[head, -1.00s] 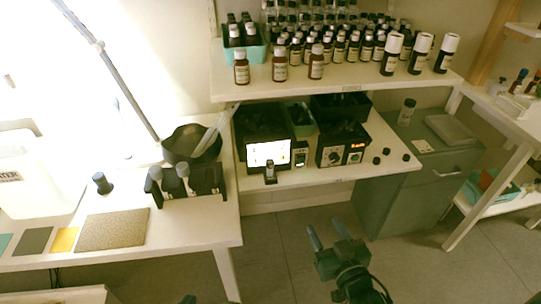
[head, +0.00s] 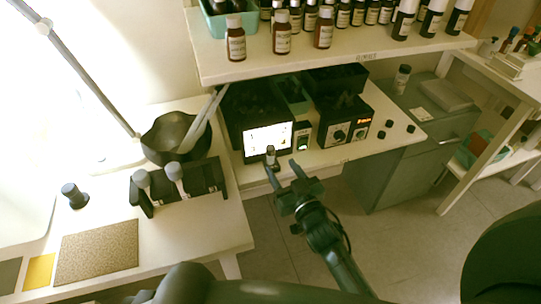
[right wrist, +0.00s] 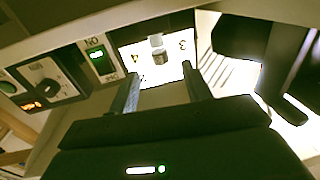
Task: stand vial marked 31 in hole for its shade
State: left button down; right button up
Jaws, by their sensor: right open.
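A small vial with a grey cap (head: 270,155) stands upright at the front edge of the bench, before a lit white panel (head: 268,139). It also shows in the right wrist view (right wrist: 158,55), against the panel, beyond the fingertips. No number on it can be read. My right gripper (head: 283,174) is open and empty, just in front of and slightly below the vial; its fingers (right wrist: 160,78) point at it, with the vial roughly between them. A dark rack (head: 200,187) with two grey-topped pieces stands on the left table; its holes cannot be made out. My left gripper is out of view.
A shelf (head: 350,52) with rows of brown bottles hangs over the bench. Beside the panel stand a small green-lit device (head: 302,137) and a dark box with knobs (head: 345,125). A black bowl (head: 160,152) and a textured mat (head: 97,253) are on the left table.

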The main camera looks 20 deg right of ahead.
aim_at(273, 154)
jog(key=shift+w+a, duration=0.2)
jog(key=shift+w, duration=1.2)
jog(key=shift+w+a, duration=0.15)
jog(key=shift+w, duration=1.2)
jog(key=shift+c, duration=0.6)
jog(key=c, duration=0.9)
grip_shut()
jog(key=shift+r, duration=0.15)
